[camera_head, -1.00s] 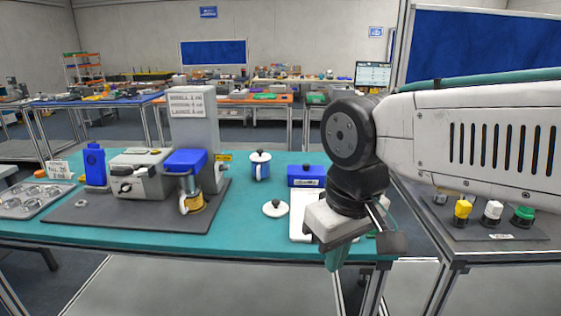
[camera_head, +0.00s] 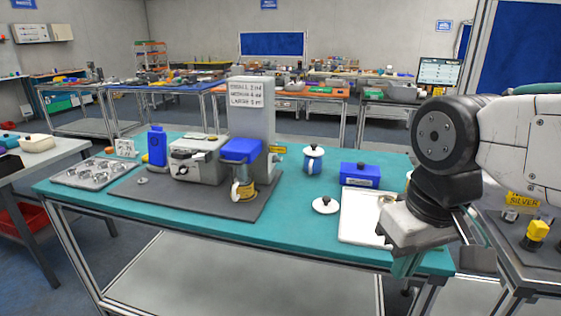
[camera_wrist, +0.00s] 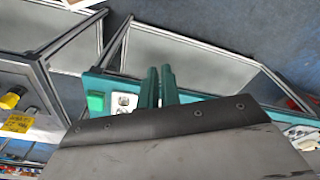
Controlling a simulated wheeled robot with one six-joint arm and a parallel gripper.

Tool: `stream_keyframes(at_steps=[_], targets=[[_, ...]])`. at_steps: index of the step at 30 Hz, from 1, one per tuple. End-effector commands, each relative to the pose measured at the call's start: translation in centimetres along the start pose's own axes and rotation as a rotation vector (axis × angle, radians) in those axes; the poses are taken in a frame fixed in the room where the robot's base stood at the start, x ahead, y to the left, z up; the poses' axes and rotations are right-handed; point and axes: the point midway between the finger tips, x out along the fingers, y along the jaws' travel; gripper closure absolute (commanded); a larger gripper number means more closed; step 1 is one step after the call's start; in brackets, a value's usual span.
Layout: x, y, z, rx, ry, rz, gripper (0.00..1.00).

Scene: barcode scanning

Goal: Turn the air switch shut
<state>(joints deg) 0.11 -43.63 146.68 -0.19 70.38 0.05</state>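I cannot single out the air switch for certain. A grey machine box (camera_head: 199,163) with a small dark control on its front stands on the dark mat. Beside it is a grey column (camera_head: 251,112) with a printed size label and a blue-topped unit (camera_head: 241,150). My gripper (camera_head: 405,266) hangs at the right front corner of the teal table, well right of these machines. In the wrist view its two green fingers (camera_wrist: 160,88) lie side by side with hardly any gap and nothing seen between them.
The teal table (camera_head: 300,228) also bears a metal tray (camera_head: 75,176), a blue bottle (camera_head: 157,148), a lidded mug (camera_head: 313,160), a blue box (camera_head: 360,174), a loose lid (camera_head: 325,204) and a white tray (camera_head: 358,228). A side bench with a yellow knob (camera_head: 537,231) stands right.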

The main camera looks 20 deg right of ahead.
Motion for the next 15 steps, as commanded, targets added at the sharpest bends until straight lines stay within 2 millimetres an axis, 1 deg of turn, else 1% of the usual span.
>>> stream_keyframes(at_steps=[1,2,3,4,5,8,11,12,14,15], targets=[[0.0,0.0,-0.1,0.002,-0.001,-0.002,0.81],[0.0,-0.1,-0.2,0.007,-0.004,-0.007,0.72],[-0.1,-0.3,-0.5,0.019,-0.011,-0.018,0.61],[-0.2,-0.5,-0.8,0.033,-0.018,-0.031,0.54],[-0.3,-0.8,-1.2,0.05,-0.029,-0.047,0.54],[-0.7,-2.1,-3.4,0.142,-0.078,-0.129,0.54],[-1.1,-3.8,-6.6,0.272,-0.147,-0.242,0.54],[-1.2,-4.4,-8.1,0.328,-0.176,-0.289,0.54],[-1.3,-5.3,-10.4,0.41,-0.219,-0.356,0.54],[-1.4,-5.8,-12.0,0.465,-0.248,-0.402,0.54]])
